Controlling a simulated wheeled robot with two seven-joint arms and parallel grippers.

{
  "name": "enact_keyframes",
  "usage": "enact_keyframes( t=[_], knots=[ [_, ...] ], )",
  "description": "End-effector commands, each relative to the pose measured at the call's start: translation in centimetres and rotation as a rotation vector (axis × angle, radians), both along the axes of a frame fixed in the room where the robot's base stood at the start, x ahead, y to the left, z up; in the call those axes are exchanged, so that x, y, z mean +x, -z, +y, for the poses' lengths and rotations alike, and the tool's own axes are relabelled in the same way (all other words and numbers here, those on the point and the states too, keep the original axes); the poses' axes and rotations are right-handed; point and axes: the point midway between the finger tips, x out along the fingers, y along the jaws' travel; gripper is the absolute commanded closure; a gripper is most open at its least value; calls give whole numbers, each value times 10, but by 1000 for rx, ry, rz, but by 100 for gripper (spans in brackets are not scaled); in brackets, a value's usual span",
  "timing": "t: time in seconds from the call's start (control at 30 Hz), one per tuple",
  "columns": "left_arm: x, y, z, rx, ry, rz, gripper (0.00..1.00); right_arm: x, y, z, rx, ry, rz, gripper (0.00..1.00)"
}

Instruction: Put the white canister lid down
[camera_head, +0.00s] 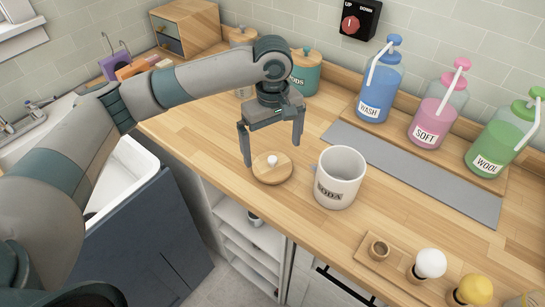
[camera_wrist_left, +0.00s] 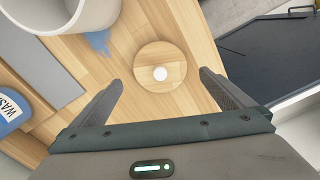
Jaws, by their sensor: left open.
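The canister lid (camera_head: 273,168) is a round wooden disc with a white knob. It lies flat on the wooden counter, left of the open white canister (camera_head: 340,178) labelled "SODA". My left gripper (camera_head: 272,152) is open and empty above the lid, its fingers pointing down. In the left wrist view the lid (camera_wrist_left: 160,67) shows whole, ahead of and between the spread fingers (camera_wrist_left: 165,95), with no finger seen touching it. The white canister (camera_wrist_left: 62,12) shows at the upper left there. My right gripper is not in view.
Blue WASH (camera_head: 376,92), pink SOFT (camera_head: 437,112) and green WOOL (camera_head: 502,143) bottles stand at the back right behind a grey mat (camera_head: 415,175). A teal canister (camera_head: 305,75) stands behind my gripper. A small wooden tray (camera_head: 377,268) is at the front right. The counter's front edge is close to the lid.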

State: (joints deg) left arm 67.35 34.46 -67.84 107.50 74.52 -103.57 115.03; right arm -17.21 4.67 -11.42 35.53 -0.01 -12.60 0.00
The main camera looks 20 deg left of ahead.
Motion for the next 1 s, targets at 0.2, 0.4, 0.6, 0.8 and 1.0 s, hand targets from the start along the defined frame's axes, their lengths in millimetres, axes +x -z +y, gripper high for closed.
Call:
enact_keyframes(
  t=[0.2,0.4,0.6,0.8,1.0],
  knots=[
    [1,-38,-1,-2,0,-2,0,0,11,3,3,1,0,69],
    [1,-62,-1,-1,-1,-1,0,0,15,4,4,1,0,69],
    [0,-69,0,0,-1,1,0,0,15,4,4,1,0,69],
    [0,-69,0,0,-1,1,0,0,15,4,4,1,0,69],
    [0,-69,0,0,-1,1,0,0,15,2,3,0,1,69]
  ],
)
